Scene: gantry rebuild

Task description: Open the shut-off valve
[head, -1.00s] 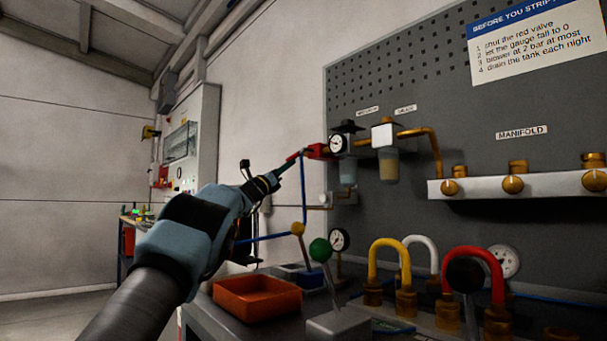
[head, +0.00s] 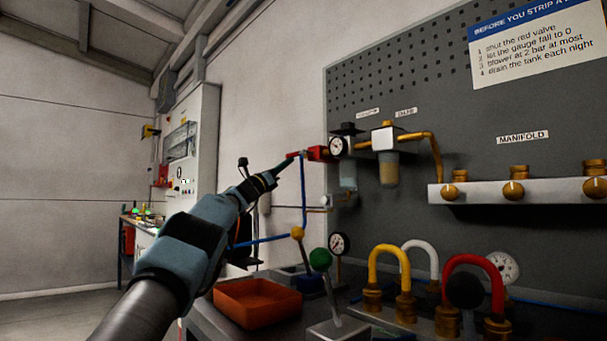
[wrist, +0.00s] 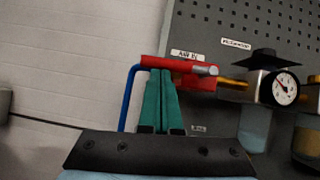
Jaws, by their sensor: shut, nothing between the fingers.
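The shut-off valve (head: 318,153) is a red body on the air line, left of the round gauge, under a small label in the wrist view. There its red bar-shaped lever (wrist: 170,65) runs nearly level, with a silver pin end at its right. The red valve body (wrist: 203,84) shows just below and behind the lever. My gripper (wrist: 161,72) is shut and empty, its two green fingers together. The fingertips overlap the lever's lower edge in the wrist view; I cannot tell whether they touch. In the head view my gripper (head: 289,163) is just left of the valve.
A blue pipe (wrist: 128,98) drops beside the fingers on the left. The gauge (wrist: 285,89) and filter bowls are close on the right, against the grey pegboard (head: 450,100). Below are an orange tray (head: 257,318), a green-knobbed lever (head: 320,260) and coloured looped pipes.

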